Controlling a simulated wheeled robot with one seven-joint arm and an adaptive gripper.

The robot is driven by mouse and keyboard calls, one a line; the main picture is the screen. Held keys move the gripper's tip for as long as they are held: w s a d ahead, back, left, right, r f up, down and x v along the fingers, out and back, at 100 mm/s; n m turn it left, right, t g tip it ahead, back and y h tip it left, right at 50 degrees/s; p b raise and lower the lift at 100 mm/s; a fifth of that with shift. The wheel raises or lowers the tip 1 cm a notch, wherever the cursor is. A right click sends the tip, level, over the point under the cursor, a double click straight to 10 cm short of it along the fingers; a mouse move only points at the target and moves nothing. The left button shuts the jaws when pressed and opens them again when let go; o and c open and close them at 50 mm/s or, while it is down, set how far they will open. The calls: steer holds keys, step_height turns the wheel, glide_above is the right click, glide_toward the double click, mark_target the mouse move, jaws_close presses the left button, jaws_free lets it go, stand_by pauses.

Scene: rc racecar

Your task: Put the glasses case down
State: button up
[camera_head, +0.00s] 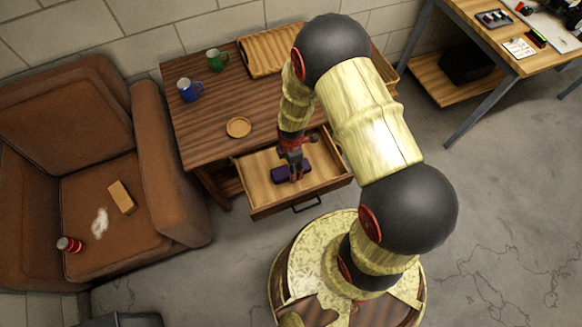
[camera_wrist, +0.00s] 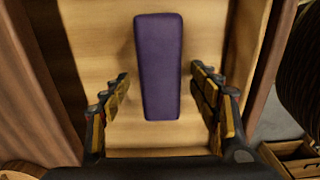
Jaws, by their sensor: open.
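The purple glasses case (camera_head: 284,174) lies in the open wooden drawer (camera_head: 328,180) of the dark table. In the wrist view the case (camera_wrist: 158,65) lies lengthwise on the drawer's pale bottom. My gripper (camera_head: 295,172) reaches down into the drawer over the case and hides part of it. In the wrist view my gripper (camera_wrist: 158,90) is open, one finger on each side of the case, with a visible gap between each finger and the case.
A brown armchair (camera_head: 165,160) stands at left. A workbench (camera_head: 500,55) is at upper right. Drawer walls surround my gripper.

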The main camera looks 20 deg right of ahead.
step_height(320, 180, up, 32)
steer(key=w+m+t+p, duration=0.1)
steer(key=m+t+p, duration=0.1)
steer(key=m+p, duration=0.35)
steer(key=s+r+m+t+b, duration=0.1)
steer(key=s+r+m, duration=0.5)
steer(key=r, duration=0.4)
steer(key=s+r+m+t+b, duration=0.1)
steer(key=s+r+m+t, duration=0.1)
steer(key=s+r+m, duration=0.4)
steer(key=s+r, duration=0.3)
steer(key=shift+r+t, duration=0.3)
steer(key=shift+r, duration=0.1)
steer(key=shift+m, duration=0.25)
